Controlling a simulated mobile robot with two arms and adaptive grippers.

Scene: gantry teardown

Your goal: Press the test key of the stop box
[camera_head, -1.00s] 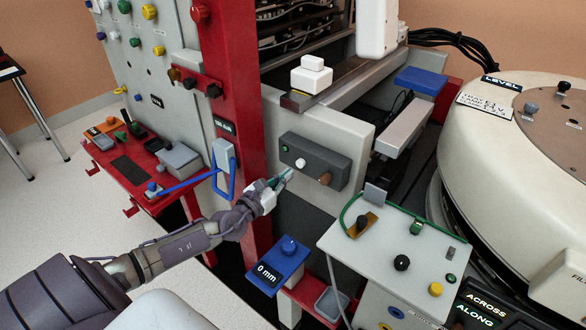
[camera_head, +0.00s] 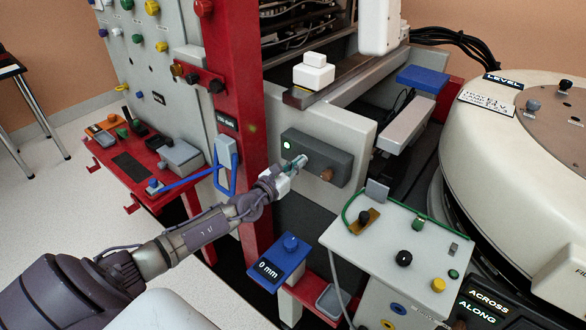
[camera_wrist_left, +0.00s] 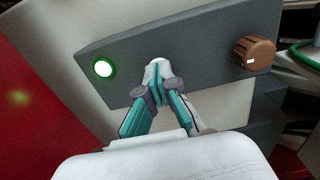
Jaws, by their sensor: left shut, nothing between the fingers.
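The stop box is a dark grey box (camera_head: 325,160) on the light grey frame panel. It carries a green lamp (camera_head: 287,145) at its left end and a brown knob (camera_head: 326,174) at its right. My left gripper (camera_head: 300,161) is shut and empty, with its tips at the white key between lamp and knob and hiding most of it. In the left wrist view the lamp (camera_wrist_left: 103,68) glows bright, the knob (camera_wrist_left: 255,52) is at right, and the teal-padded fingertips (camera_wrist_left: 158,74) meet at the white key (camera_wrist_left: 155,66). They appear to touch it. My right gripper is out of view.
A red post (camera_head: 236,90) stands left of the box. A blue handle (camera_head: 226,160) hangs on it. Below are a blue 0 mm block (camera_head: 279,260) and a light control panel (camera_head: 385,240) with knobs. A large cream drum (camera_head: 510,150) fills the right.

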